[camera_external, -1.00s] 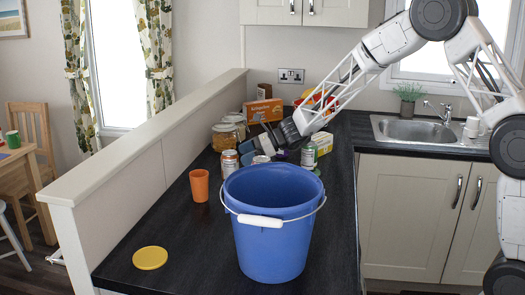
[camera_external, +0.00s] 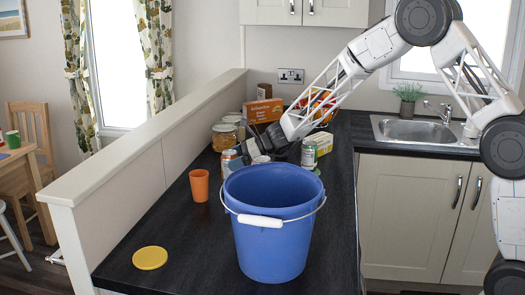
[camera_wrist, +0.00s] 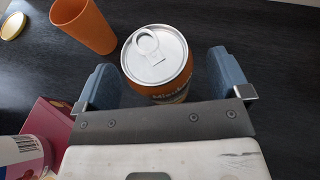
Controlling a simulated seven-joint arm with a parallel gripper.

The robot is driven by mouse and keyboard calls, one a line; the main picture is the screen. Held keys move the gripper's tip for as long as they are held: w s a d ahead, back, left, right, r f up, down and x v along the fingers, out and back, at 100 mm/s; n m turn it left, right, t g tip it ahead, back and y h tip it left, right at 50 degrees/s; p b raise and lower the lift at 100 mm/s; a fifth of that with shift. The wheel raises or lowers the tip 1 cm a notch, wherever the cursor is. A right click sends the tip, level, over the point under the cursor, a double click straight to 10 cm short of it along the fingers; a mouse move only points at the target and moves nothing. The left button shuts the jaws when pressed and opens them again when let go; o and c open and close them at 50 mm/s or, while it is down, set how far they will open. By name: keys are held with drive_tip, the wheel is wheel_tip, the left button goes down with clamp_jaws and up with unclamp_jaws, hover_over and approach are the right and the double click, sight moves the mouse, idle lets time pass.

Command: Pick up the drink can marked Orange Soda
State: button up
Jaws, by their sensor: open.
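In the wrist view an orange drink can (camera_wrist: 160,84) with a silver top stands upright between the two blue fingers of my gripper (camera_wrist: 160,82). Its printed name is only partly visible and I cannot read it in full. The fingers are open, one on each side, with a gap on the right side. In the external view my gripper (camera_external: 243,150) is low over the counter behind the blue bucket. A can (camera_external: 229,160) shows at its left, and another can (camera_external: 309,153) with a green and white side stands to its right.
The blue bucket (camera_external: 270,240) stands in front. An orange cup (camera_external: 199,185) is to the left, also in the wrist view (camera_wrist: 84,24). A yellow lid (camera_external: 150,258) lies on the front counter. Jars (camera_external: 224,136) and an orange box (camera_external: 264,111) stand behind.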

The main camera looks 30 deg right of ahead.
drive_tip(key=shift+w+a+f, duration=0.25)
drive_tip(key=shift+w+a, duration=0.05)
drive_tip(key=shift+a, duration=0.25)
drive_tip(key=c, duration=1.2)
